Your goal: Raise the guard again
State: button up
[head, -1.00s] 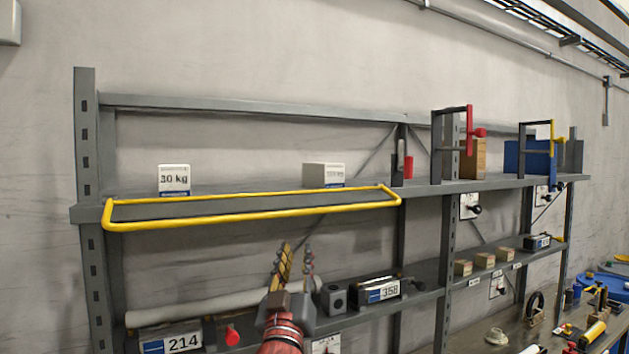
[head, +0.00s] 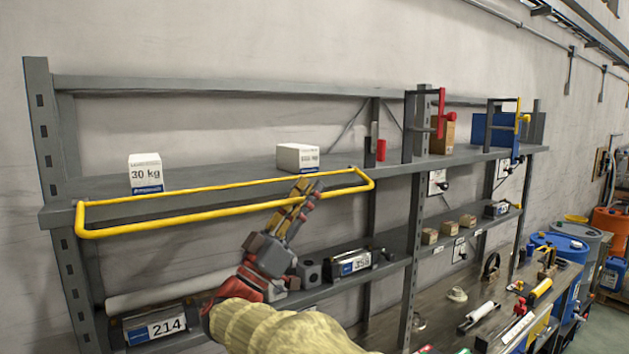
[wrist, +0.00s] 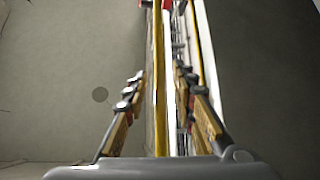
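The guard (head: 150,223) is a long yellow tube frame along the front edge of the upper shelf. It lies lowered, sticking out from the shelf edge. My gripper (head: 309,187) is at the front rail, right of its middle, and its fingers overlap the rail in the head view. In the wrist view the yellow rail (wrist: 159,120) runs between the two fingers of my gripper (wrist: 158,76). The fingers are apart, with gaps on both sides of the rail, so the gripper is open around it. Contact cannot be made out.
A 30 kg box (head: 145,174) and another white box (head: 298,157) stand on the upper shelf (head: 230,175) behind the guard. Cases labelled 214 (head: 155,324) and 358 (head: 348,263) sit lower. A cluttered workbench (head: 450,325) is at the right.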

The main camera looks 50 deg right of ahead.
jog(key=shift+x, duration=1.5)
jog(key=shift+c, duration=0.6)
grip_shut()
